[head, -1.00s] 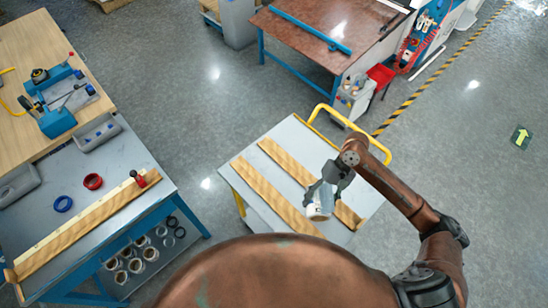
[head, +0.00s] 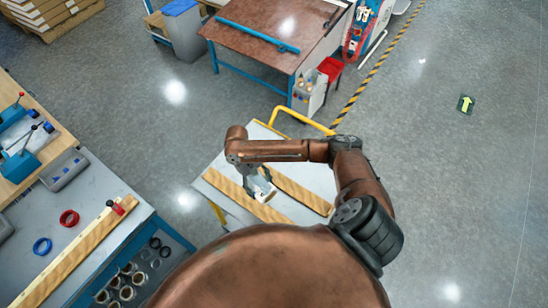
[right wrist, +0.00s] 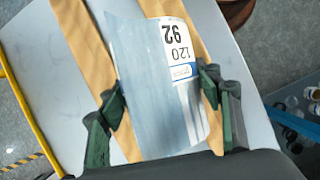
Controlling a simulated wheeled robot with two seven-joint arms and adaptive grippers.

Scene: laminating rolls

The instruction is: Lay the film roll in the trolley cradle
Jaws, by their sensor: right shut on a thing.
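The film roll (right wrist: 150,95) is a pale blue-grey cylinder with a white label reading 120 and 92. My right gripper (right wrist: 160,92) is shut on it, with one dark green finger on each side. In the head view, the roll (head: 264,190) hangs from the right gripper (head: 258,184) over the trolley (head: 235,208). The trolley top carries two parallel wooden rails, the left rail (head: 225,185) and the right rail (head: 303,191). In the right wrist view, the roll lies over the gap between the rails, roughly along them. I cannot tell whether it touches them. My left gripper is out of view.
A yellow handle (head: 300,119) rises at the trolley's far end. A workbench (head: 95,180) with a red ring (head: 69,218), a blue ring (head: 42,246) and a wooden strip stands on the left. A brown-topped table (head: 270,35) stands behind.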

